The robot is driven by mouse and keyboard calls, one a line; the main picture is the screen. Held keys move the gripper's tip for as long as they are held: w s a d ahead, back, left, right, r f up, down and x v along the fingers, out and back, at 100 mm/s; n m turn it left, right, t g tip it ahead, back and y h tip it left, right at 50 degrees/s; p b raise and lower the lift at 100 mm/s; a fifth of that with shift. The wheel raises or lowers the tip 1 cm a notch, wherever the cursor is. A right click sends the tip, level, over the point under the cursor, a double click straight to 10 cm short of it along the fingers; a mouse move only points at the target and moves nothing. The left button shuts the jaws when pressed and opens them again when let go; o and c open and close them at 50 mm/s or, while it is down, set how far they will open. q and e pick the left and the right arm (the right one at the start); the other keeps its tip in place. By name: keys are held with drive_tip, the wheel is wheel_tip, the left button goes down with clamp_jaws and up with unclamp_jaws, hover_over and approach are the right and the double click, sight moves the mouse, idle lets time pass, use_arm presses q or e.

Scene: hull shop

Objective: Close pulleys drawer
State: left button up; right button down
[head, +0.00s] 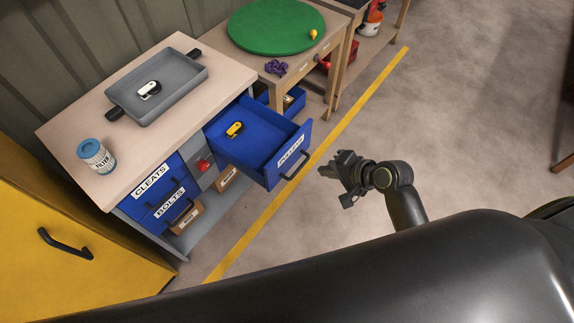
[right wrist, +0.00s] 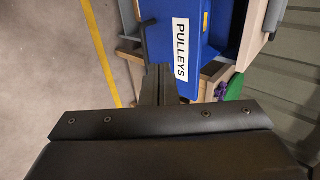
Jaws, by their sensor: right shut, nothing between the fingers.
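The blue pulleys drawer (head: 262,148) is pulled out of the right side of the workbench cabinet in the head view. Its front carries a white PULLEYS label (head: 290,151) and a dark bar handle (head: 296,165). A yellow-and-black pulley (head: 235,129) lies inside. My right gripper (head: 328,171) is shut and empty, a short way to the right of the drawer front and apart from it in the head view. In the right wrist view the drawer front (right wrist: 192,75) and its handle (right wrist: 144,40) show beyond the dark fingers (right wrist: 158,85). My left gripper is not in view.
The bench top (head: 70,126) holds a grey tray (head: 184,92) with a black-and-white part, and a filter can (head: 96,156). Drawers labelled CLEATS (head: 152,178) and BOLTS (head: 170,203) are at the left. A yellow cabinet (head: 70,250) stands nearest.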

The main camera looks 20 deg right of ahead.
drive_tip(key=x, duration=0.4)
drive_tip(key=r+x, duration=0.1)
drive_tip(key=x, duration=0.3)
drive_tip(key=w+x, duration=0.1)
drive_tip(key=x, duration=0.3)
drive_tip(key=shift+w+a+r, duration=0.1)
drive_tip(key=shift+a+r, duration=0.2)
drive_tip(key=shift+a, duration=0.1)
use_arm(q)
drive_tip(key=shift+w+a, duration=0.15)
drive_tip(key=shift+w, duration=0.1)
use_arm(e)
drive_tip(key=shift+w+a, duration=0.35)
drive_tip(key=shift+w, duration=0.05)
